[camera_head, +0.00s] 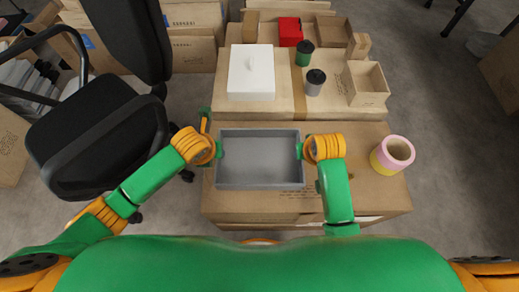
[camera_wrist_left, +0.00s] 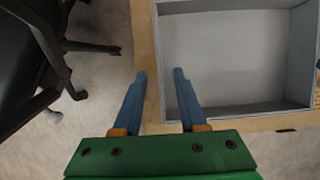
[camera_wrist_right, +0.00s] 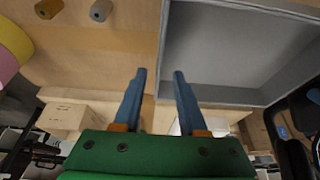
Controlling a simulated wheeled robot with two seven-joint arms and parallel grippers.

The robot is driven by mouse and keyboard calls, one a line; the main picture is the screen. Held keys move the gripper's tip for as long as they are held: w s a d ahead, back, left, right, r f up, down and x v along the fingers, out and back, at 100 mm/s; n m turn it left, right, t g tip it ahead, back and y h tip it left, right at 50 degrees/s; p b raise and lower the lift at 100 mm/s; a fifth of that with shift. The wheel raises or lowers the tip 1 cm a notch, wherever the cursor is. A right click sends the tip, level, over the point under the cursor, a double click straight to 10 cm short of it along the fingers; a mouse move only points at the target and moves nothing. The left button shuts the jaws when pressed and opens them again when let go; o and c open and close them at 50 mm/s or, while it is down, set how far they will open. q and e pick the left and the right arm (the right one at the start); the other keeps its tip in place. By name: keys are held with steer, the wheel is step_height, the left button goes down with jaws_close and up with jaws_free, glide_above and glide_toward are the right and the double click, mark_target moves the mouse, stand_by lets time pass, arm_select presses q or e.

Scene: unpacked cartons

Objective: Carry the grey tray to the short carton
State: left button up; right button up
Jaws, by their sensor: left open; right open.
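The grey tray (camera_head: 260,187), rectangular, shallow and empty, lies flat on the near carton (camera_head: 245,205). My left gripper (camera_head: 219,150) is at the tray's left side and my right gripper (camera_head: 301,150) at its right side. In the left wrist view the open fingers (camera_wrist_left: 160,75) straddle the line of the tray wall (camera_wrist_left: 240,112). In the right wrist view the open fingers (camera_wrist_right: 160,75) also stand either side of the wall line (camera_wrist_right: 220,93). Contact cannot be told. Which carton is the short one is not clear.
A pink-yellow roll (camera_head: 391,155) stands right of the tray. A black chair (camera_head: 90,140) is left.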

arm_select(q)
steer(key=shift+s+r, duration=0.1)
steer(key=shift+s, duration=0.2)
arm_select(e)
steer(key=shift+s+r, duration=0.1)
steer(key=shift+s, duration=0.2)
arm_select(q)
steer(key=x, duration=0.7)
steer(key=shift+w, duration=0.1)
arm_select(e)
steer(key=x, duration=0.7)
steer(key=shift+w, duration=0.1)
arm_select(q)
jaws_close()
arm_select(e)
jaws_close()
